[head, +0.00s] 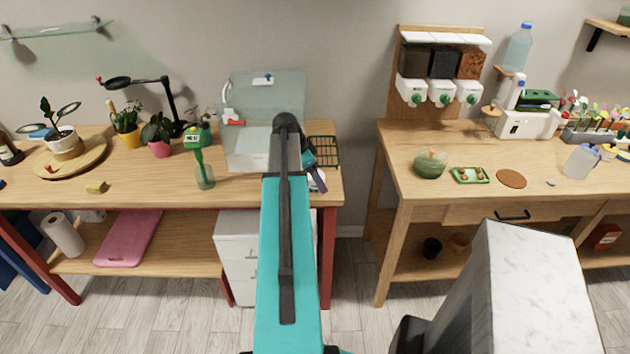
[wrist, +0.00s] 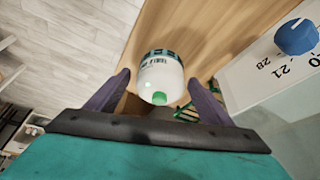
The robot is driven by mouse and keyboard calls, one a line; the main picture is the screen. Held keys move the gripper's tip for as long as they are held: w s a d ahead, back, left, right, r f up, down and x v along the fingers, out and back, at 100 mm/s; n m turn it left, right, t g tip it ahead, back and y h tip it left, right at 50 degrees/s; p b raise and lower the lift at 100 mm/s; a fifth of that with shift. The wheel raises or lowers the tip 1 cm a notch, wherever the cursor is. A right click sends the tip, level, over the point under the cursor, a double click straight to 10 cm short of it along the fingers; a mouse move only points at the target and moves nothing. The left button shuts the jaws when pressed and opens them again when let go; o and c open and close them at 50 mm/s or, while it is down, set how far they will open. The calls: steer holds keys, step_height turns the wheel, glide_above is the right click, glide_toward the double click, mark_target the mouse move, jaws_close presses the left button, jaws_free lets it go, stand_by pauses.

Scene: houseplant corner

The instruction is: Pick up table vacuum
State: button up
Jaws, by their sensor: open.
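The table vacuum appears to be the small white round body with a teal band and a green button (wrist: 160,76) in the wrist view. It sits on the wooden table near its edge. My gripper (wrist: 159,80) is open, with one purple finger on each side of the vacuum in the picture. I cannot tell whether either finger touches it. In the head view my gripper (head: 318,178) is over the right end of the left table, and my arm and gripper hide most of the vacuum.
A clear tank (head: 262,100) with a blue knob (wrist: 296,36) stands close beside the vacuum. A green wire rack (head: 325,150) is behind my gripper. The left table (head: 110,190) ends just to the right, with a floor gap before the right table (head: 395,170).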

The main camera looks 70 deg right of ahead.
steer(key=shift+c, duration=0.4)
steer(key=c, duration=1.3)
steer(key=shift+r, duration=0.1)
steer(key=shift+r+b, duration=0.85)
steer(key=shift+r, duration=0.7)
steer(key=w+a+b, duration=0.1)
steer(key=a, duration=0.4)
steer(key=w+a+r+b, duration=0.1)
steer(key=w+a, duration=0.1)
steer(key=a, duration=0.3)
steer(key=w+a+b, duration=0.1)
steer(key=a+b, duration=0.1)
steer(key=a, duration=0.3)
steer(key=shift+w+a+r, duration=0.15)
steer(key=shift+a+r, duration=0.1)
steer(key=shift+r, duration=0.1)
